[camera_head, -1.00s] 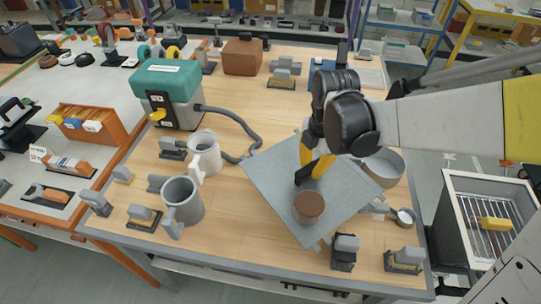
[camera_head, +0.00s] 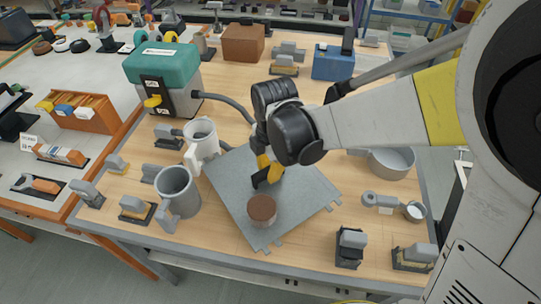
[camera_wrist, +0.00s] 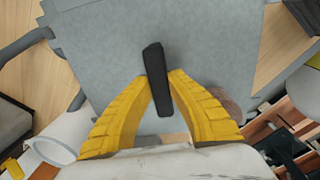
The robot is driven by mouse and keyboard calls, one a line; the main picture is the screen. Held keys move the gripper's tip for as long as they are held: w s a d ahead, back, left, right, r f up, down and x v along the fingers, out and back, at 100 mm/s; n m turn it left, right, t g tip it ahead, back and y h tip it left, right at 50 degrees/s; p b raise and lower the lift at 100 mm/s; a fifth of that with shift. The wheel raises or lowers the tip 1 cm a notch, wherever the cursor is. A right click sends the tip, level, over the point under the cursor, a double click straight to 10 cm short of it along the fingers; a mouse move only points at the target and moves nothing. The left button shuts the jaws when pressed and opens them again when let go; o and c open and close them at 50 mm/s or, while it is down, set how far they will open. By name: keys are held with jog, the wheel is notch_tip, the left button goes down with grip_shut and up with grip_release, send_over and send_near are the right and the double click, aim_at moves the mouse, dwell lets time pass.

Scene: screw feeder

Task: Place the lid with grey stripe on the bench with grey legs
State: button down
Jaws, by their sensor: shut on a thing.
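A flat grey square panel with small edge tabs, which I take as the lid (camera_head: 305,205), has a black handle (camera_head: 262,181) and a brown-topped round part (camera_head: 262,208). I cannot make out a stripe. My gripper (camera_head: 268,170), with yellow fingers, is shut on the black handle, also between the fingertips in the wrist view (camera_wrist: 157,80). The lid is over the wood-topped bench with a grey edge (camera_head: 185,245). Its height above the top is hard to judge. The bench's legs are mostly hidden.
A teal-topped machine (camera_head: 162,80) with a hose stands behind. A round pan (camera_head: 391,163), a small cup (camera_head: 415,211) and dark blocks (camera_head: 350,248) are right. An orange-edged table (camera_head: 45,210) adjoins at left.

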notch_tip(320, 180, down, 4)
jog(key=shift+b, duration=0.9)
jog(key=c, duration=1.4)
grip_release()
jog(key=shift+r, duration=0.1)
jog(key=r+p, duration=0.1)
jog(key=r, duration=0.3)
jog(key=r+p, duration=0.2)
jog(key=r, duration=0.2)
jog(key=r+p, duration=0.1)
jog(key=r, duration=0.3)
jog(key=shift+s+d+p, duration=0.3)
jog(key=shift+s, duration=0.05)
jog(key=shift+d+r, duration=0.15)
jog(key=s+d+r+m+t, duration=0.2)
jog(key=d+m, duration=0.5)
jog(key=m, duration=0.1)
jog(key=s+d+r+m+t, duration=0.2)
jog(key=s+d+r+m, duration=0.1)
jog(key=d+m, duration=0.4)
jog(key=s+d+r+m+t, duration=0.2)
jog(key=s+d+m, duration=0.1)
jog(key=d+m, duration=0.4)
jog(key=shift+r+m+t, duration=0.3)
jog(key=shift+m, duration=1.4)
jog(key=shift+s, duration=0.1)
